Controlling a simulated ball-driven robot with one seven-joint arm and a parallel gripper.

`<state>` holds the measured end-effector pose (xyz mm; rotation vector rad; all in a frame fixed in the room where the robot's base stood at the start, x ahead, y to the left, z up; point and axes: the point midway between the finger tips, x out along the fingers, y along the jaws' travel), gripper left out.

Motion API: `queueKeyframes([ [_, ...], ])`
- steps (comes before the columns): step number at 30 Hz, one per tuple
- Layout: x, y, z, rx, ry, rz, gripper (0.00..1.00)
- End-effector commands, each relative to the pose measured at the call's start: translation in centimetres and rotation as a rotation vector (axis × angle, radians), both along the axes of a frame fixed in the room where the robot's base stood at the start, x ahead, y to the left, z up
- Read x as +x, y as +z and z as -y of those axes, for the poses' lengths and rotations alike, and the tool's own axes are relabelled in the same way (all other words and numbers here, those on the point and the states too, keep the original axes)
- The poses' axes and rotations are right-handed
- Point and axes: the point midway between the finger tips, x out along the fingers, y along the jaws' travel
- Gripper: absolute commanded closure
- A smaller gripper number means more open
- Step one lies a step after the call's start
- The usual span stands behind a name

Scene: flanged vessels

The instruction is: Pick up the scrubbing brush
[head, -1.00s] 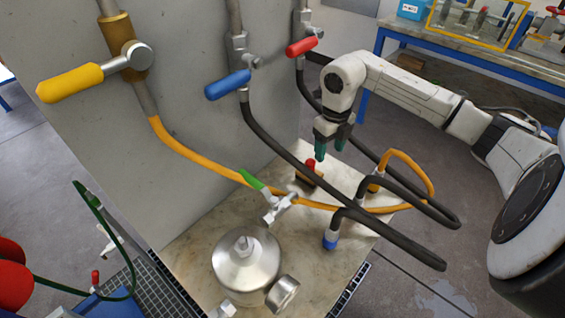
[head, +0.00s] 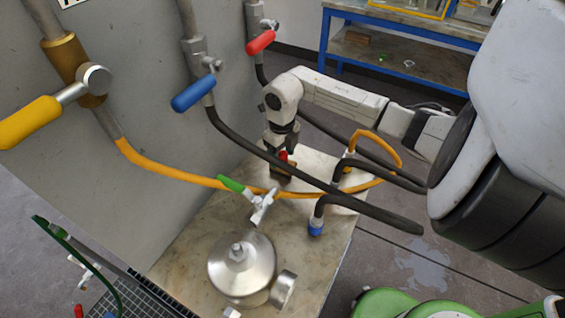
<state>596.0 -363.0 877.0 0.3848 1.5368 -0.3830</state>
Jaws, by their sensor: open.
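The scrubbing brush (head: 280,175), with a red knob on a brownish block, appears to be the small item standing on the stone-like worktop (head: 190,247), behind the hoses. It is small and partly covered, so its bristles do not show. My gripper (head: 281,149) points down right at the brush, with its dark jaws beside and just above the red knob. The jaws are open. The fingertips are partly hidden, and I cannot tell whether they touch the knob.
A black hose (head: 330,187) and an orange hose (head: 200,180) cross in front of the brush. The panel wall (head: 150,80) stands behind on the left.

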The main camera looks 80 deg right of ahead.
Motion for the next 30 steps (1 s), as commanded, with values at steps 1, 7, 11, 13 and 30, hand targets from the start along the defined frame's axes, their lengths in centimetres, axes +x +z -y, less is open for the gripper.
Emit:
queueKeyframes([
  [1,-0.03,-0.14,0.03,-0.001,-0.001,0.0,0.37],
  [7,-0.03,-0.18,0.05,-0.001,0.0,0.0,0.37],
  [11,-0.01,-0.16,0.05,-0.001,0.0,0.0,0.5],
  [13,-0.01,-0.15,0.05,-0.001,0.0,0.0,0.56],
  [30,-0.01,-0.1,0.05,-0.001,0.0,0.0,1.0],
])
